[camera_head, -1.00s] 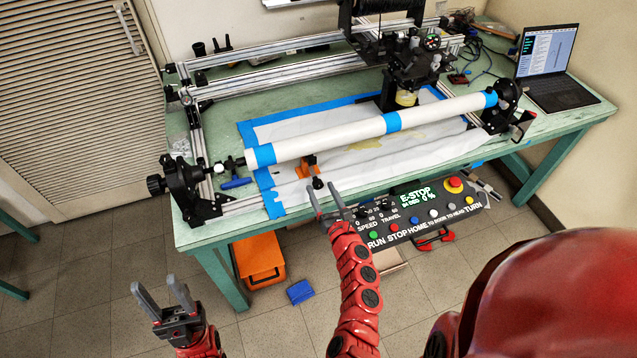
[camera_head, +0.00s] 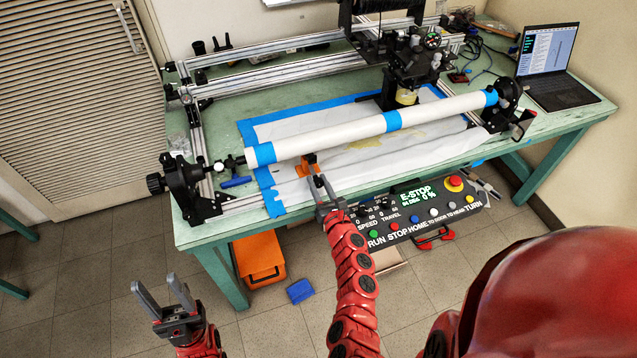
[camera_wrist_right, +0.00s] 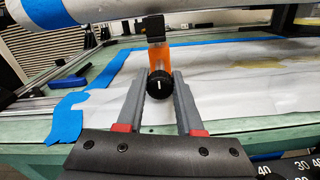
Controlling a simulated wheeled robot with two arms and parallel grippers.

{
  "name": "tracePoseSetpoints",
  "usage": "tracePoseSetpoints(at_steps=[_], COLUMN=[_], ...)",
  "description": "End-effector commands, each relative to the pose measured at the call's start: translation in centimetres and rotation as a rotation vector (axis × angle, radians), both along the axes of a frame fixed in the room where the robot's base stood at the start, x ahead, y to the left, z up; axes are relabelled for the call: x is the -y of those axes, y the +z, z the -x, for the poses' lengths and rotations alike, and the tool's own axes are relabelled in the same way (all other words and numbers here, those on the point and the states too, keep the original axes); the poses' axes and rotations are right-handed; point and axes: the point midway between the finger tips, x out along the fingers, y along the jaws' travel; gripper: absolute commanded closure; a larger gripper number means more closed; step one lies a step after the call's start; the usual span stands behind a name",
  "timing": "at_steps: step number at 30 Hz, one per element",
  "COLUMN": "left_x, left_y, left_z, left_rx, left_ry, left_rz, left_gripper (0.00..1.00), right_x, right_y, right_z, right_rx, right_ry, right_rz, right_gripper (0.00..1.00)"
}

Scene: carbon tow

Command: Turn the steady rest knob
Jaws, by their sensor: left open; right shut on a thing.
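The steady rest is an orange bracket (camera_head: 305,168) with a black top, standing under the left part of the white tube (camera_head: 340,137). Its black round knob (camera_wrist_right: 160,85) with a white mark shows in the right wrist view, facing me. The mark points upright. My right gripper (camera_head: 318,183) reaches over the table's front edge. In the right wrist view its two grey fingers (camera_wrist_right: 160,93) stand on either side of the knob, shut on it. My left gripper (camera_head: 160,296) is open and empty, low over the floor at left.
A control panel (camera_head: 420,215) with coloured buttons hangs on the front edge, right of my right gripper. Blue tape (camera_head: 272,201) and white sheeting cover the table (camera_head: 195,235). An orange box (camera_head: 260,258) and a blue block (camera_head: 300,291) are on the floor.

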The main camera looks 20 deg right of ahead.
Motion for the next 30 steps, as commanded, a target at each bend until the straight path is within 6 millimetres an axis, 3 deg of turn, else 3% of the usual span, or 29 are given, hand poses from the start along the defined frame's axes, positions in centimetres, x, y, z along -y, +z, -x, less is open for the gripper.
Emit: tracePoseSetpoints(at_steps=[14,30], left_x=[0.0,0.0], left_y=[-0.9,-4.8], left_z=[0.0,0.0], left_rx=[0.000,0.000], left_ry=[0.000,0.000], left_rz=[0.000,0.000], left_gripper=[0.50,0.50], right_x=[0.0,-0.1], right_y=[-0.2,-0.4], right_z=[0.0,0.0], right_rx=[0.003,0.021], right_ry=[0.000,-0.001], right_rz=[0.084,0.546], right_gripper=[1.00,1.00])
